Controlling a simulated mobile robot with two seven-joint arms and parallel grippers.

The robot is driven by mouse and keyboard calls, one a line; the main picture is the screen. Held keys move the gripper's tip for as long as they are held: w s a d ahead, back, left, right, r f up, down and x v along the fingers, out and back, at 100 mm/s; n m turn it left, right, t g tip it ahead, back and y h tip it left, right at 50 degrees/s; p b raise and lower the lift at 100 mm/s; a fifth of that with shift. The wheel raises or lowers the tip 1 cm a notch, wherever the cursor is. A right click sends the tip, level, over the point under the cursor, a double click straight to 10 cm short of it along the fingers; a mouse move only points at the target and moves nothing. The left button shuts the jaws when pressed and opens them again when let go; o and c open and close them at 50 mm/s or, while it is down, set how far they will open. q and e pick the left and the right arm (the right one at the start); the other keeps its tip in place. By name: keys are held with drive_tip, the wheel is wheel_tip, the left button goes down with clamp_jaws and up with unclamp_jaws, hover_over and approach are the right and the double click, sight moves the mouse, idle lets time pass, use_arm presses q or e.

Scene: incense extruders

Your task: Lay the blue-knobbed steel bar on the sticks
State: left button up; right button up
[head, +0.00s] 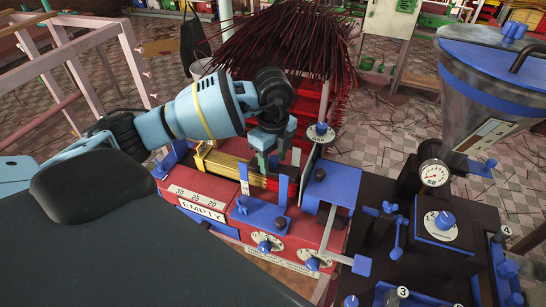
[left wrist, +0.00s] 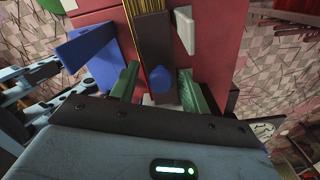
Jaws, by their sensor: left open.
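The steel bar (left wrist: 153,48), dark with a blue knob (left wrist: 160,86), shows in the left wrist view. It appears to lie along the yellow sticks (head: 225,166), which sit in the channel of the red machine. My left gripper (head: 264,163) is over this channel. In the left wrist view its two green fingers (left wrist: 158,80) are apart, one on each side of the knob. I cannot tell whether either finger touches it. In the head view my gripper hides most of the bar. My right gripper is not in view.
The red machine (head: 190,207) has an "EMPTY" label and blue brackets around the channel. A blue plate (head: 332,186) and a dial post (head: 321,133) stand just right of my gripper. A large hopper (head: 490,85) is farther right. Dark red sticks (head: 285,45) bunch behind.

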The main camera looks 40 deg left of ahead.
sight(273, 158)
use_arm(q)
drive_tip(key=shift+r, duration=0.1)
wheel_tip(273, 158, up, 12)
drive_tip(key=shift+p, duration=0.35)
idle(0.4)
